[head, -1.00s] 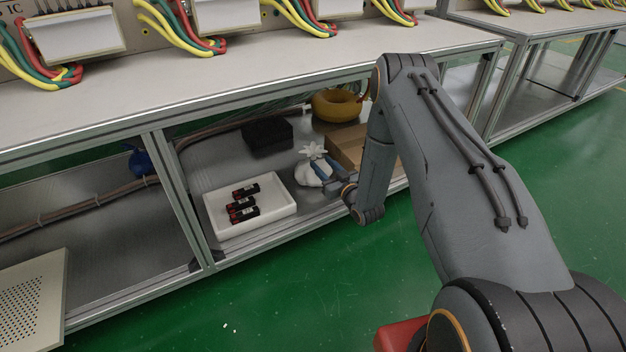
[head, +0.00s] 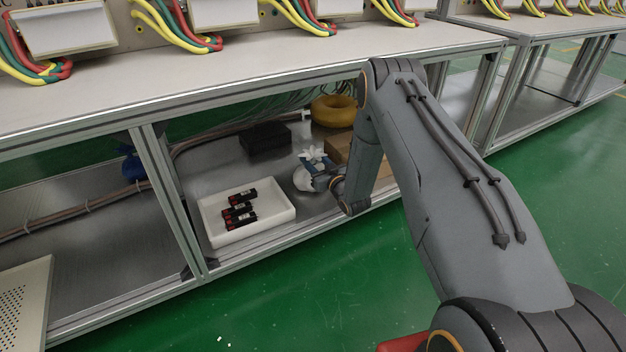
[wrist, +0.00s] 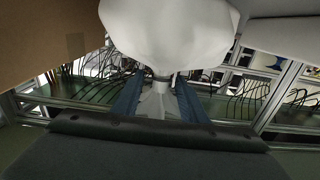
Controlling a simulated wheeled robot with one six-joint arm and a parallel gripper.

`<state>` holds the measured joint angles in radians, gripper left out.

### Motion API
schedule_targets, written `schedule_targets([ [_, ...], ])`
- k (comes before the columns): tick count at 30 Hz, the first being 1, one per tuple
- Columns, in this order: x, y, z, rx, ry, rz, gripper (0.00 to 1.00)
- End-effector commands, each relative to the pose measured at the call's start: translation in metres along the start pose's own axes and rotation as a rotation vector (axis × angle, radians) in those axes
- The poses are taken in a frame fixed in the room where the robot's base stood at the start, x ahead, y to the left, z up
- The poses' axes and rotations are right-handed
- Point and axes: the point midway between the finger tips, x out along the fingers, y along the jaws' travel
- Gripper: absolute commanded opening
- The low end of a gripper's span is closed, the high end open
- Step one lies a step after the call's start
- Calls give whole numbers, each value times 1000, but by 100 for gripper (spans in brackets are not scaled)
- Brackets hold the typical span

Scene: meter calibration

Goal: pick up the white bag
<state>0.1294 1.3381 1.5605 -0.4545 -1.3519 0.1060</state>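The white bag (head: 302,181) stands on the lower metal shelf, its gathered neck flaring into a frilled top. In the wrist view the bag's round body (wrist: 168,32) fills the upper middle, with its tied neck below. My gripper (head: 318,170) is at the bag's neck, partly hiding it in the head view. In the wrist view the gripper's two blue fingers (wrist: 160,88) lie on either side of the neck, and a narrow gap seems to show beside it. The gripper looks open.
A black box (head: 266,140) and a yellow ring (head: 335,110) are behind. A cardboard box (head: 343,147) is close on the right. The workbench top (head: 250,72) overhangs the shelf.

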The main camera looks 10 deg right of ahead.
Motion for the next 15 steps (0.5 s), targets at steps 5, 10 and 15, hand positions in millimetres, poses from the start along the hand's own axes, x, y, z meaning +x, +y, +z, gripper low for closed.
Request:
schedule_targets([
  [5, 0, 0, -1, 0, 0, 0, 31],
  [10, 0, 0, 0, 0, 0, -1, 2],
  [15, 0, 0, -1, 0, 0, -1, 0],
])
